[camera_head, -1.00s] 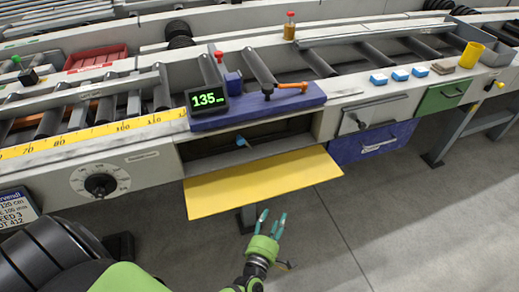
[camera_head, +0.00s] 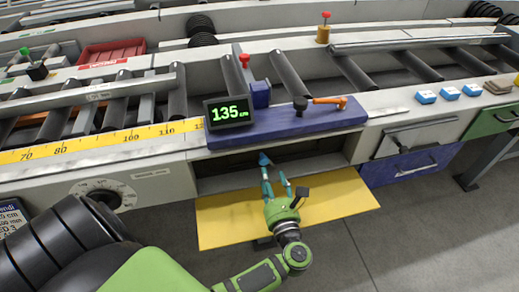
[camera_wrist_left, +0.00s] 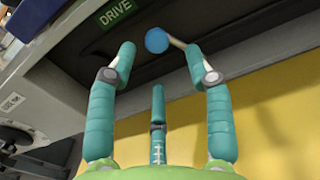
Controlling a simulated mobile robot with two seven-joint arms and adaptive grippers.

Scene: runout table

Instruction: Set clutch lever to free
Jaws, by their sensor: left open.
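The clutch lever shows in the left wrist view as a round blue knob (camera_wrist_left: 157,40) on a short pale stem, inside a dark recess under the table edge. In the head view its blue knob (camera_head: 264,159) sits in the open compartment (camera_head: 220,184). A green label (camera_wrist_left: 115,12) reading DRIVE is to the left of the knob in the wrist view. My left gripper (camera_head: 276,181) is open, over the yellow flap, with its teal fingers pointing at the knob. In the wrist view the knob lies just beyond and between the fingertips; contact cannot be told. My right gripper is not in view.
The yellow flap (camera_head: 225,225) hangs open below the compartment. A blue block with an orange-handled lever (camera_head: 330,102) and a 135 cm display (camera_head: 230,112) are above. A dial (camera_head: 103,195) is at left, a blue drawer (camera_head: 405,168) at right.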

